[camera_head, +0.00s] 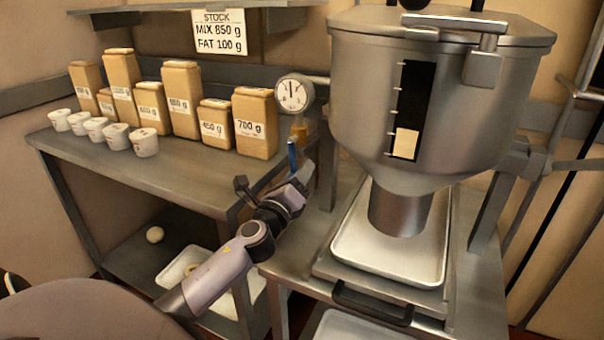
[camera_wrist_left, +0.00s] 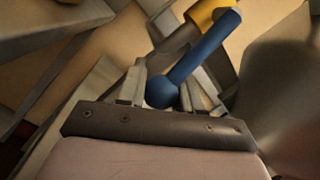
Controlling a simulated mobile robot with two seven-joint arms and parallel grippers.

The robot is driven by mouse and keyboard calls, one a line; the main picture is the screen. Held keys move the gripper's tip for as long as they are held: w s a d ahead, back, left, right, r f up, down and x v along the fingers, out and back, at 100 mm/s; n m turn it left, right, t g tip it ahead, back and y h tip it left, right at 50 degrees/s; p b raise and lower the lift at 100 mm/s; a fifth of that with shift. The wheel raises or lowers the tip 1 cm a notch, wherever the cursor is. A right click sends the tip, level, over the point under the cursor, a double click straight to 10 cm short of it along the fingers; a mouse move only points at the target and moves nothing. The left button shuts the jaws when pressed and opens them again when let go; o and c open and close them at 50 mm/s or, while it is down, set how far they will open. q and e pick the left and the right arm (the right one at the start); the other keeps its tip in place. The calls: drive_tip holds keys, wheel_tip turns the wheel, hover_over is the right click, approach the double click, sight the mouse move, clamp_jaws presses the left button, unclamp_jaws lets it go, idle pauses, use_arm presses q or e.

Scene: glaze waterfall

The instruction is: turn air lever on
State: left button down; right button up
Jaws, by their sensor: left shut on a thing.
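The air lever (camera_head: 292,154) is a blue handle below the round pressure gauge (camera_head: 294,94), beside a yellow fitting (camera_head: 299,131). In the left wrist view the blue lever (camera_wrist_left: 205,55) runs from the yellow fitting (camera_wrist_left: 205,14) down to a round knob end between the fingers. My left gripper (camera_head: 298,180) is at the lower end of the lever, shut on it. In the left wrist view the fingers of the gripper (camera_wrist_left: 165,92) are on either side of the knob. My right gripper is not in view.
A steel hopper (camera_head: 440,105) stands close on the right, its outlet above a white tray (camera_head: 350,245). On the left, a steel table (camera_head: 180,172) holds several labelled tan packages (camera_head: 181,98) and white cups (camera_head: 144,143). A stock sign (camera_head: 220,33) hangs behind.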

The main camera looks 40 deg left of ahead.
use_arm(q)
drive_tip(key=shift+a+r, duration=0.1)
drive_tip(key=shift+a, duration=0.2)
drive_tip(key=c, duration=0.8)
unclamp_jaws()
drive_tip(key=shift+d, duration=0.1)
drive_tip(key=shift+s+d+f, duration=0.15)
drive_tip(key=shift+s+f, duration=0.05)
drive_tip(key=shift+s, duration=0.15)
drive_tip(key=shift+b+v, duration=0.45)
drive_tip(key=shift+v, duration=2.75)
drive_tip(key=shift+r, duration=0.1)
